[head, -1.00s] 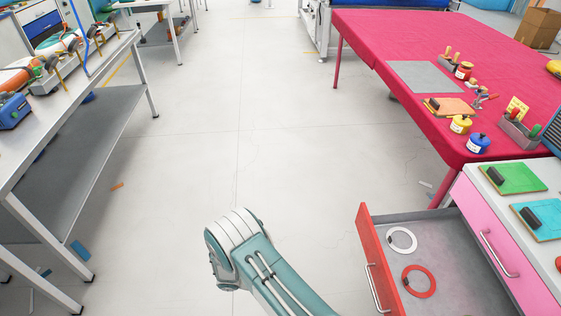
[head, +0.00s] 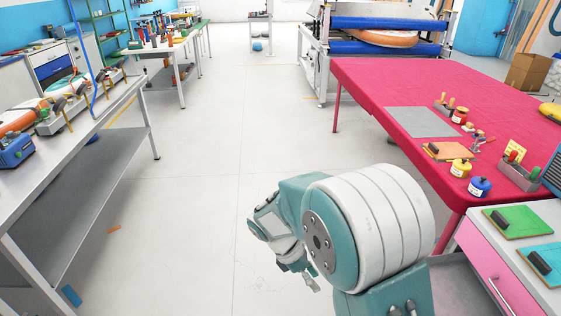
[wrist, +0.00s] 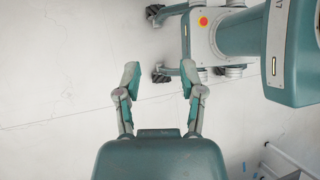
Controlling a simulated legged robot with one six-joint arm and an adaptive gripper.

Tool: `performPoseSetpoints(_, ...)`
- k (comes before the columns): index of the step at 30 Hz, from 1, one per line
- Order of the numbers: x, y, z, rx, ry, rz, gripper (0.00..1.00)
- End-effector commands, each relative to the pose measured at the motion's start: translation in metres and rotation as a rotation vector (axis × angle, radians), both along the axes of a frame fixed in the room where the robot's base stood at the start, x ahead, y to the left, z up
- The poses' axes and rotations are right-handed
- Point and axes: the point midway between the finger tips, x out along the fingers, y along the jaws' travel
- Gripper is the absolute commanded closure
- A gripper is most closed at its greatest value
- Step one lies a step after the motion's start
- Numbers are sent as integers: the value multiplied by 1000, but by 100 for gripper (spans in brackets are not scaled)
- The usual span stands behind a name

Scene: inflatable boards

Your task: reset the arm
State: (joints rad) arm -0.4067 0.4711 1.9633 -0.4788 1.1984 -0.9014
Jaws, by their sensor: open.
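In the head view my gripper (head: 303,275) is small and partly hidden behind my wrist, hanging over the floor in the middle. My folded arm fills the lower middle of the head view, with a large white and teal joint in front. My own body and legs show at the top of the wrist view.
A pink-fronted cabinet (head: 483,262) stands at lower right; its open drawer (head: 455,287) is mostly hidden behind my arm. A red-covered table (head: 395,85) with pots and tools is at right, a grey metal bench (head: 75,125) at left. The aisle floor (head: 220,140) is clear.

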Motion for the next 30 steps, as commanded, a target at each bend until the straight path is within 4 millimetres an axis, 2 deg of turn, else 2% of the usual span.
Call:
performPoseSetpoints(1, -3, -6, 16, 27, -56, -61, 49)
performPoseSetpoints(6, -19, -24, 59, 116, -229, -276, 49)
performPoseSetpoints(15, -58, -48, 122, 276, -516, -663, 49)
performPoseSetpoints(21, -89, -62, 154, 392, -692, -924, 49)
performPoseSetpoints(30, -137, -74, 186, 586, -924, -1308, 49)
